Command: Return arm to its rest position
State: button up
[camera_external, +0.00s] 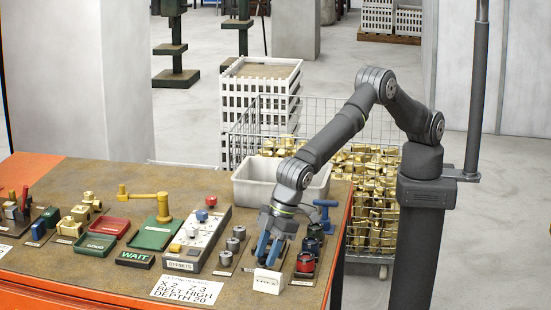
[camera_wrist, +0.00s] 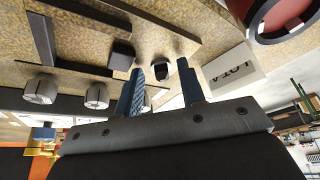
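My gripper (camera_external: 268,252) is low over the right part of the brown bench (camera_external: 105,262), its blue fingers pointing down. The wrist view shows its two blue fingers (camera_wrist: 160,76) spread apart, with gaps on both sides of a small dark round piece (camera_wrist: 160,68). I cannot tell its height relative to the fingertips. Nothing is clearly held. The arm is bent, reaching from its grey post at the right over to the bench. A white block with lettering (camera_external: 267,281) stands just below the fingers; it also shows in the wrist view (camera_wrist: 232,68).
Grey round pieces (camera_external: 232,245) stand left of the gripper, red and dark cups (camera_external: 305,262) to its right. A blue-handled tool (camera_external: 325,212) and a grey bin (camera_external: 255,188) stand behind. A wire cage of brass parts (camera_external: 365,185) lies beyond the bench under the arm.

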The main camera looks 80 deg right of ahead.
jog(key=shift+w+d+n+g+y, duration=0.15)
jog(key=shift+n+g+y, duration=0.2)
jog(key=shift+n, duration=0.8)
jog(key=shift+w+d+n+g+y, duration=0.1)
jog(key=shift+n+g+y, duration=0.2)
jog(key=shift+n, duration=0.85)
jog(key=n+g, duration=0.1)
jog(key=n, duration=0.1)
jog(key=n+g, duration=0.1)
jog(key=n, duration=0.1)
jog(key=shift+w+n, duration=0.3)
jog(key=shift+w, duration=0.05)
jog(key=shift+v, duration=1.9)
jog(key=shift+o, duration=0.4)
